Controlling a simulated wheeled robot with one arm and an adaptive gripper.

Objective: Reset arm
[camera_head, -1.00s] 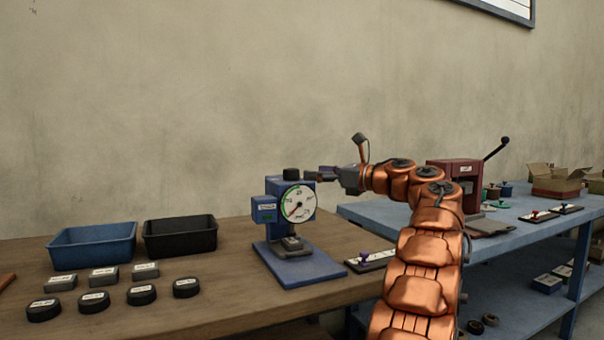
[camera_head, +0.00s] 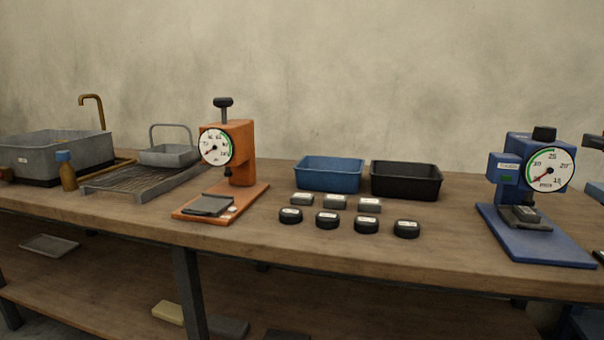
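Only a small dark piece, which looks like the tip of my gripper (camera_head: 595,141), shows at the right edge of the head view. It is just right of the blue gauge press (camera_head: 520,180) and appears apart from it. The rest of my gripper and my arm are out of the frame, so whether the fingers are open or shut does not show. The blue press has a round white dial and a grey block on its base.
On the wooden bench (camera_head: 330,255) stand an orange gauge press (camera_head: 238,150), a blue bin (camera_head: 329,175), a black bin (camera_head: 406,181), and several labelled grey blocks and black discs. A grey sink (camera_head: 55,155) and drying rack are left. The bench front is mostly clear.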

